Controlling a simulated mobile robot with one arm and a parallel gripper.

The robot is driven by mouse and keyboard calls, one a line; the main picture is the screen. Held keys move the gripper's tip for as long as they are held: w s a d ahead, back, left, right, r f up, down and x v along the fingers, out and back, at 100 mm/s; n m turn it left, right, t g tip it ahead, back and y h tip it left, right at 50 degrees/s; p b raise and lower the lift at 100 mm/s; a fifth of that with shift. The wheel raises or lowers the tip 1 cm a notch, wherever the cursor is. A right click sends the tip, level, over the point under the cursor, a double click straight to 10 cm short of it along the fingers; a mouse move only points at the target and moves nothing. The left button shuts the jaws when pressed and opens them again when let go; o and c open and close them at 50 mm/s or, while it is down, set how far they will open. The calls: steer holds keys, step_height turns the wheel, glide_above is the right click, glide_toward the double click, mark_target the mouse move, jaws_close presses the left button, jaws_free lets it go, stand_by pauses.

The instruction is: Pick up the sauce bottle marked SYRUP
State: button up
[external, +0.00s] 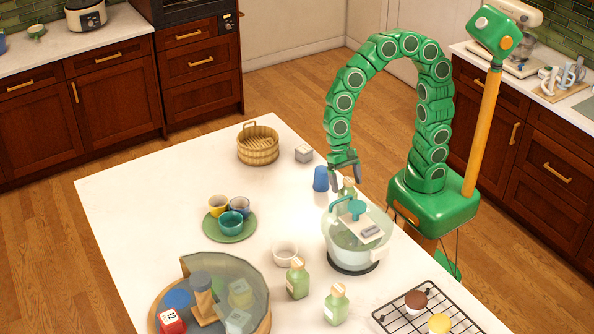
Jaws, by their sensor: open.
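Several small green bottles with pale labels stand on the white island. One bottle (348,187) is just below my gripper, partly hidden behind a glass vessel. Another bottle (298,279) stands at the front middle, and another (337,305) to its right and nearer the camera. The lettering is too small to read, so I cannot tell which is marked SYRUP. My gripper (345,174) is open and points down over the first bottle. I cannot tell whether its fingers are beside the bottle's top or above it.
A blue cup (321,179) stands close left of my gripper. The glass vessel (340,240) is in front, with a white bowl (285,252) to its left. A plate of cups (247,232), basket (258,152), grey block (303,153), turntable (262,322) and wire rack (398,329) also occupy the island (130,200).

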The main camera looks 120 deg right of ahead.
mark_target(348, 190)
steer(key=x, duration=0.4)
steer(key=shift+d, duration=0.1)
steer(key=c, duration=1.4)
steer(key=shift+r, duration=0.1)
